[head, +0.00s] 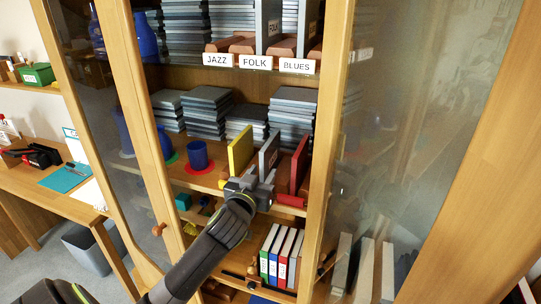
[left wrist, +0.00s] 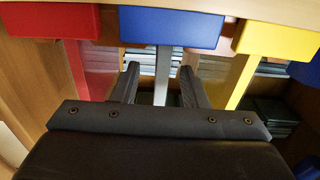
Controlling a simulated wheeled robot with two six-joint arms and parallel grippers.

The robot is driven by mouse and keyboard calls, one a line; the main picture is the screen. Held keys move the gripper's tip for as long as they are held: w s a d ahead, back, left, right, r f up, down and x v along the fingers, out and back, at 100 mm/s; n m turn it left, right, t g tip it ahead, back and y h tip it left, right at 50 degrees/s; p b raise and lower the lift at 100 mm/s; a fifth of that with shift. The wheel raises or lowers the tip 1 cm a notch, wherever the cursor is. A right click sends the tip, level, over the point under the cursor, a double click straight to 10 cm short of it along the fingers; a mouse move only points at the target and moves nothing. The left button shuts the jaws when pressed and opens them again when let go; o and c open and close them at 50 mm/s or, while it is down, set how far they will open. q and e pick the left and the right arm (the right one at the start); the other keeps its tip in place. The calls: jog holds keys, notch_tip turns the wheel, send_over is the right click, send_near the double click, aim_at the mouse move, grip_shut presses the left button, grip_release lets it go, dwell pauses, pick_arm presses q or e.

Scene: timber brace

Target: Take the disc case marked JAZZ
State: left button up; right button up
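A slim grey case (head: 268,152) stands upright on the middle shelf between a yellow panel (head: 240,150) and a red panel (head: 299,165). Its small white mark is too small to read, so I cannot tell whether it says JAZZ. My left gripper (head: 252,183) is at its lower front. In the left wrist view, the case's thin edge (left wrist: 162,72) shows between the two fingers, with gaps on both sides. My left gripper is open. A JAZZ label (head: 217,60) is on the top shelf's edge, left of a FOLK label (head: 255,62) and a BLUES label (head: 297,66). My right gripper is not in view.
The shelves are in a wooden cabinet with a glass door (head: 125,120) at left and glass at right (head: 420,120). Stacks of grey cases (head: 206,110) stand behind. A blue cup (head: 197,155) is left of the yellow panel. Coloured binders (head: 273,258) stand below.

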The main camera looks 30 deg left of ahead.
aim_at(269, 164)
pick_arm(q)
jog(key=shift+w+a, duration=0.15)
jog(key=shift+w, duration=0.35)
jog(key=shift+w+a+p, duration=0.15)
jog(key=shift+w+p, duration=0.35)
jog(key=shift+w, duration=0.05)
jog(key=p+x, duration=0.1)
jog(key=x, duration=0.2)
jog(key=shift+a+f, duration=0.1)
jog(key=shift+w+a+f, duration=0.1)
jog(key=shift+w, duration=0.4)
jog(key=shift+s, duration=0.1)
grip_shut()
